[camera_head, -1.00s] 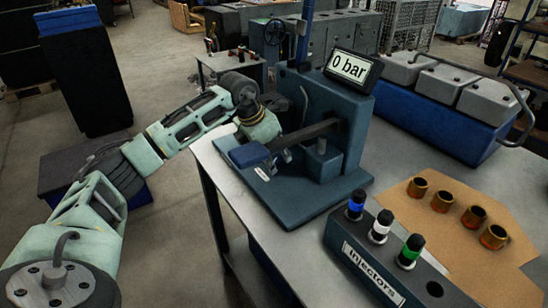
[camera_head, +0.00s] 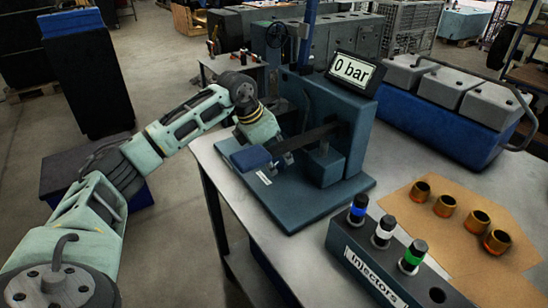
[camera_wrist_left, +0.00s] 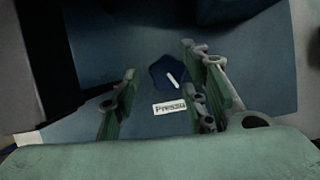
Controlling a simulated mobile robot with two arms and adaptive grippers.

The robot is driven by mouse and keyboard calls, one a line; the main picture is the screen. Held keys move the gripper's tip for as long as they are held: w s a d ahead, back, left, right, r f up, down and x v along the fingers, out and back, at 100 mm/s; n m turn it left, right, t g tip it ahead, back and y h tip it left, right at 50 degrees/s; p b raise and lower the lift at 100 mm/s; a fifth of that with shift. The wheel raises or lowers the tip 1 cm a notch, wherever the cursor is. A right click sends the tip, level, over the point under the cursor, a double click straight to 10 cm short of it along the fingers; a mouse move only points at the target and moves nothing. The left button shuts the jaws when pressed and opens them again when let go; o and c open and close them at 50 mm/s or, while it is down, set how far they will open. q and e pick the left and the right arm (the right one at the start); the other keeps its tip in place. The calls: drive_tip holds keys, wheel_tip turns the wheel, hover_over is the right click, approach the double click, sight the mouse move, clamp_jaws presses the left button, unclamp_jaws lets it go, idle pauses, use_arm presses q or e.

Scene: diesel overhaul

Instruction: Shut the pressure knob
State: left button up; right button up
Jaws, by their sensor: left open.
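The test stand (camera_head: 300,208) is a dark blue unit on the metal bench, with a display (camera_head: 353,70) reading "0 bar". In the left wrist view the pressure knob (camera_wrist_left: 168,74) is a dark blue knob with a slanted white mark, above a label (camera_wrist_left: 170,106) partly reading "Pressu". My left gripper (camera_wrist_left: 160,82) is open, with its fingers on either side of the knob and visible gaps between. In the head view the left gripper (camera_head: 282,160) is low over the stand's base, beside the lever's blue handle (camera_head: 250,158). The knob cannot be made out there. My right gripper is not visible.
The dark lever (camera_head: 318,135) runs close beside the left gripper. An injector rack (camera_head: 385,265) with three coloured-band injectors stands at the front right. Several brass cups (camera_head: 445,206) stand on cardboard to its right. A blue crate (camera_head: 450,122) with grey canisters sits behind.

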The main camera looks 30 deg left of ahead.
use_arm(q)
drive_tip(key=v, duration=1.1)
drive_tip(key=shift+a+r, duration=0.15)
drive_tip(key=shift+a, duration=0.05)
drive_tip(key=shift+s, duration=0.15)
